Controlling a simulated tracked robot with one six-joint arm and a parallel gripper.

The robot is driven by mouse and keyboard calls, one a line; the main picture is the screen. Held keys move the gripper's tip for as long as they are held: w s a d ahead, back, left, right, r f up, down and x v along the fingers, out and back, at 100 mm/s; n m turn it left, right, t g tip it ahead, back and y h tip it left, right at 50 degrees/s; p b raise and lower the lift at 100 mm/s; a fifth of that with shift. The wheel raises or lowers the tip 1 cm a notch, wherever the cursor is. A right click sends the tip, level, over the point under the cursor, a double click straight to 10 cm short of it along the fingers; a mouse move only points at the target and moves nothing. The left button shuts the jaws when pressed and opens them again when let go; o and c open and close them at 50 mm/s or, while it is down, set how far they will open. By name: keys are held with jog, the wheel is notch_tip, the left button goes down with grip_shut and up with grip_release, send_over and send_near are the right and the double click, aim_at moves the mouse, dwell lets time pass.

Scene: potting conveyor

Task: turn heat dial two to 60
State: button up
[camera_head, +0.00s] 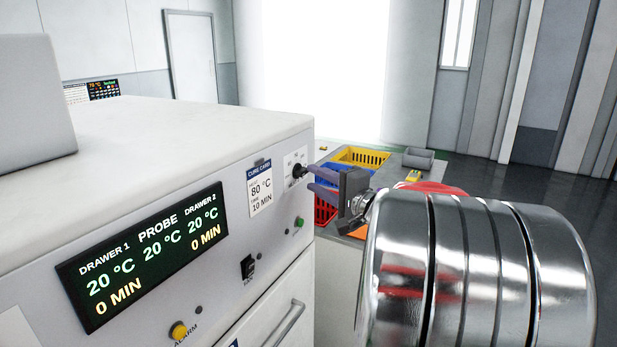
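A small black dial (298,171) sits on a pale scale plate at the right end of the white oven's front panel (215,255). Its label and setting are too small to read. My gripper (309,179) is just right of the dial, its two fingers apart and pointing at the panel. The upper fingertip is close to the dial; I cannot tell whether it touches. The dark display (150,250) reads drawer 1 20 °C and 0 MIN, probe 20 °C, drawer 2 20 °C and 0 MIN. A cure card (260,188) left of the dial reads 80 °C, 10 MIN.
A green button (299,222), a black switch (248,267) and a yellow alarm button (180,331) are on the panel. A drawer handle (285,324) juts out below. Behind my gripper are a yellow crate (362,156), a blue crate and a red crate (324,212) on a grey surface.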

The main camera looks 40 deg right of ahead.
aim_at(305, 174)
jog(key=shift+w+d, duration=0.1)
jog(key=shift+w, duration=1.5)
jog(key=shift+c, duration=0.6)
grip_shut()
